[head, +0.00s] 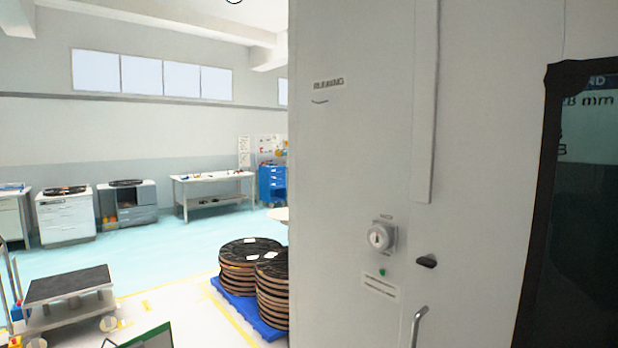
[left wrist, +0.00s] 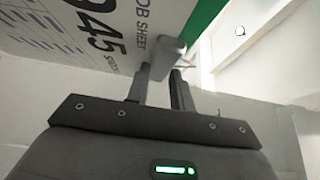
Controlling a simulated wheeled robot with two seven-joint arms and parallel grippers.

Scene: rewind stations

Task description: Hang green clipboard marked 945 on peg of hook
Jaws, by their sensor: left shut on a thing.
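The clipboard marked 945 (left wrist: 95,38) fills the upper left of the left wrist view, with a white job sheet and a green edge. My left gripper (left wrist: 162,78) is shut on it near a grey block at its edge. In the head view only a green corner of the clipboard (head: 152,338) shows at the bottom left. I cannot make out the hook or its peg for certain. My right gripper is not in view.
A tall pale cabinet (head: 350,180) with a knob and a handle (head: 418,325) stands close on the right. A blue pallet (head: 228,300) with stacked reels (head: 250,255) sits to its left. A dark-topped cart (head: 70,285) is at the left. Benches line the far wall.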

